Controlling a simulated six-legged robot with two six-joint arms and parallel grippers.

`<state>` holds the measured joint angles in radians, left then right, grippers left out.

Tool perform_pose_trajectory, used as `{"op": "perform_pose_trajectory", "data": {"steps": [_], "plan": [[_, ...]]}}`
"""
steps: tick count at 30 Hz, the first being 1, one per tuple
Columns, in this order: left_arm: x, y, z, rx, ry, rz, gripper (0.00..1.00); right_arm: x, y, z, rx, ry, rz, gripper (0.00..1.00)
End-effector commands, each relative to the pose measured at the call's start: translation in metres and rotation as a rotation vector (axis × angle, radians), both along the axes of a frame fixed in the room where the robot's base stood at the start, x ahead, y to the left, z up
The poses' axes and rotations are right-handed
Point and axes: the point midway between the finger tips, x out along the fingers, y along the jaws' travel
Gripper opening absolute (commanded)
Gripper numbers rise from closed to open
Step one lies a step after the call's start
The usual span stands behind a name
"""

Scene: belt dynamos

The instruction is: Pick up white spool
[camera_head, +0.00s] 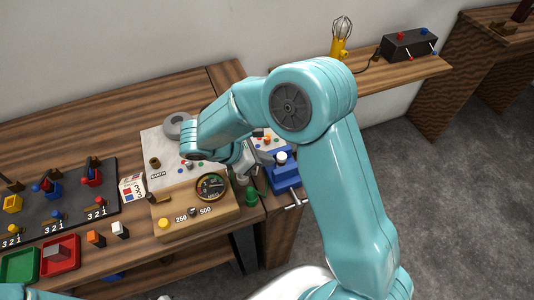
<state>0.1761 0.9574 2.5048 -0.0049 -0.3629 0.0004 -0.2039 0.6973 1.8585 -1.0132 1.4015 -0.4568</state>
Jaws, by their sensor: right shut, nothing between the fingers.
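A small white cylindrical piece (282,157), which looks like the white spool, stands on a blue device (286,175) right of the wooden meter box. My right gripper (243,170) is shut and empty, just left of the blue device and above the right end of the meter box. It is apart from the white piece, and my forearm hides part of the board behind it. My left gripper is out of view.
The wooden meter box (176,217) has a round dial and a green knob piece (252,196) beside it. A white board (160,147) carries a grey ring (178,125). Red (61,256) and green trays (19,266) lie front left. A dark board (62,205) holds coloured pieces.

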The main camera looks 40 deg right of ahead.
Motion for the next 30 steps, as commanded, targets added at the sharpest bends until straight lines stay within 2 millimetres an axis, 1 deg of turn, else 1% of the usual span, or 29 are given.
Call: {"op": "perform_pose_trajectory", "data": {"steps": [4, 15, 17, 22, 30], "plan": [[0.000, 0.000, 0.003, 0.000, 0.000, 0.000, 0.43, -0.001, -0.008, 0.000, -0.001, 0.001, -0.001, 0.00], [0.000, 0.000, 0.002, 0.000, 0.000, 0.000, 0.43, -0.001, -0.010, -0.001, 0.000, 0.001, -0.001, 0.00], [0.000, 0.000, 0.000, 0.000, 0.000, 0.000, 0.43, -0.002, -0.015, -0.001, 0.000, 0.000, -0.001, 0.00], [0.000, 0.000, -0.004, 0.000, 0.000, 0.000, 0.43, -0.007, -0.036, -0.001, 0.000, 0.000, -0.001, 0.00], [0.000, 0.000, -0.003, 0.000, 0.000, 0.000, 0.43, -0.007, -0.036, 0.000, 0.000, 0.001, 0.001, 0.00]]}}
